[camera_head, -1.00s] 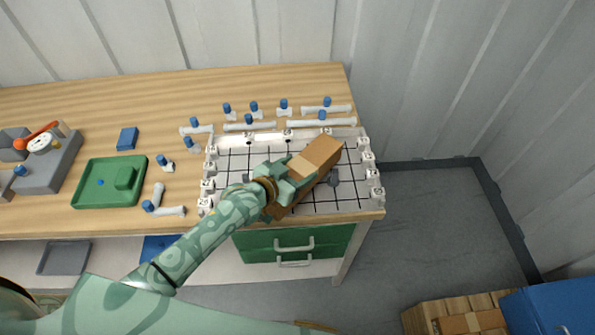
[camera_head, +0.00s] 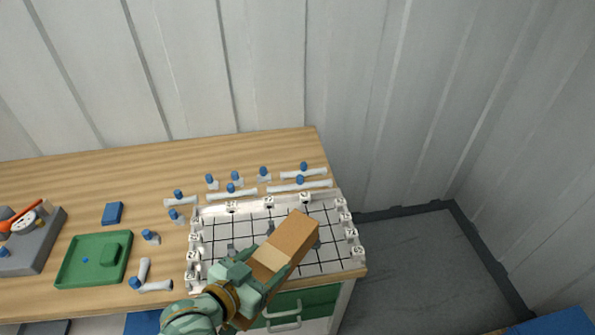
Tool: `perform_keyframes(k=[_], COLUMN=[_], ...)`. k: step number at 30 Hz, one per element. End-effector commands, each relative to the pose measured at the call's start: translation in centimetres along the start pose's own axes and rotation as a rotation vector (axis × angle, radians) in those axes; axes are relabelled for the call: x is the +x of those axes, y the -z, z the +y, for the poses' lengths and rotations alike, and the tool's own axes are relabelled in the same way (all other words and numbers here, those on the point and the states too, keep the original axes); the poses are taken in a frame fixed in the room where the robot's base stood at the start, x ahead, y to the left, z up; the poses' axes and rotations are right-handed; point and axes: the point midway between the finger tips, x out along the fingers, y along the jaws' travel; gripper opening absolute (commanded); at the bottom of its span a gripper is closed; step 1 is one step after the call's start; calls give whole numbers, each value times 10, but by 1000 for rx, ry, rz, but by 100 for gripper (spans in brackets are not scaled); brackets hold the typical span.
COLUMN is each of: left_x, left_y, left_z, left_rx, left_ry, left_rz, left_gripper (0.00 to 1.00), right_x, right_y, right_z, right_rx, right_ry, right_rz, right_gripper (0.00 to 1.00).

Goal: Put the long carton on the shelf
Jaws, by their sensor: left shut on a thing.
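The long carton (camera_head: 294,235) is a brown box with a lighter tan band. My left gripper (camera_head: 262,271) is shut on it around its middle, and it slants from lower left to upper right. The carton is in front of the white gridded board (camera_head: 333,247) at the right end of the wooden bench; I cannot tell how far above the board it is. My right gripper is not in view. No shelf can be made out clearly.
White fittings line the board's edges, and several blue-capped white pieces (camera_head: 300,184) lie behind it. A green tray (camera_head: 75,272), blue block (camera_head: 112,213) and grey device (camera_head: 35,245) stand to the left. A ribbed wall (camera_head: 230,70) rises behind; bare floor (camera_head: 420,255) lies right.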

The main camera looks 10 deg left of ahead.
Motion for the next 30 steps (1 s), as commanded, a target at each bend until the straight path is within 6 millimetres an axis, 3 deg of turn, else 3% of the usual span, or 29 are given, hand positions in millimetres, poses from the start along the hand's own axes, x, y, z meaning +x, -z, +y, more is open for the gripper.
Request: perform_keyframes(k=[5,8,15,18,24,30], left_x=[-5,-8,-12,-14,-9,-8], left_y=[-16,-17,16,33,54,59], left_z=[-2,-19,-87,-105,-118,-120], left_rx=[-22,-50,-139,-164,-174,-167], left_ry=[58,146,405,460,469,469], left_rz=[0,5,13,14,6,1], left_gripper=[28,28,28,28,28,28], right_x=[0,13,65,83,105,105], right_y=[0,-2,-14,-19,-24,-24], right_z=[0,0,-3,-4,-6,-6], right_rx=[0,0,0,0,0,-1], right_ry=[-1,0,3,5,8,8], right_rz=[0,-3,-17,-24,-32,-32], right_gripper=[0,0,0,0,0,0])
